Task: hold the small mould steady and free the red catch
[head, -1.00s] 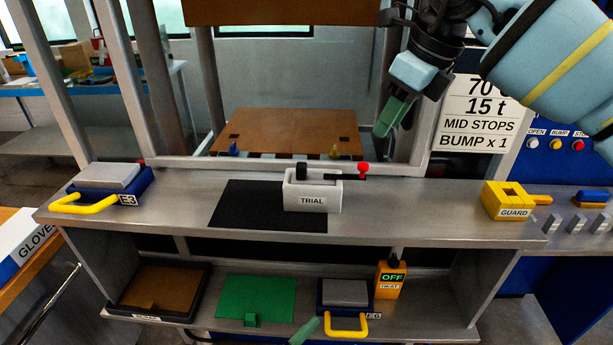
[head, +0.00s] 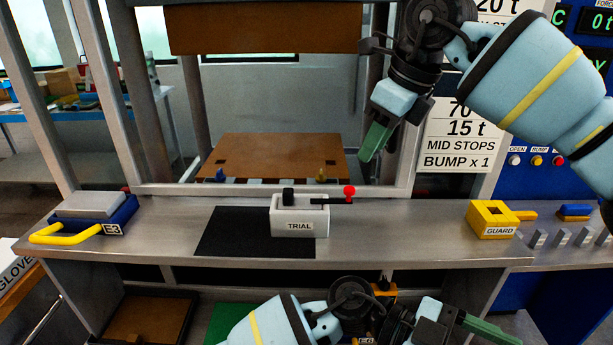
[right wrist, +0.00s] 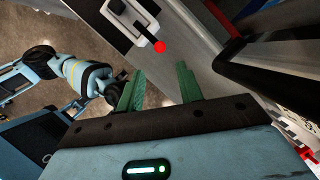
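The small mould, a white block marked TRIAL (head: 300,218), sits on the right part of a black mat on the steel bench. A black block stands in its top, and a dark bar runs out to the right, ending in the red catch (head: 349,191). The red knob also shows in the right wrist view (right wrist: 160,47). My right gripper (head: 376,142) hangs above and right of the mould, its green fingers apart and empty (right wrist: 158,78). My left gripper (head: 485,329) is low in front of the bench, touching nothing visible; its finger gap is hidden.
The black mat (head: 235,232) has free room left of the mould. A blue block with yellow handle (head: 118,215) stands at bench left, a yellow GUARD block (head: 487,219) at right. The press frame with a brown plate (head: 280,155) is behind. My left arm hides part of the lower shelf.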

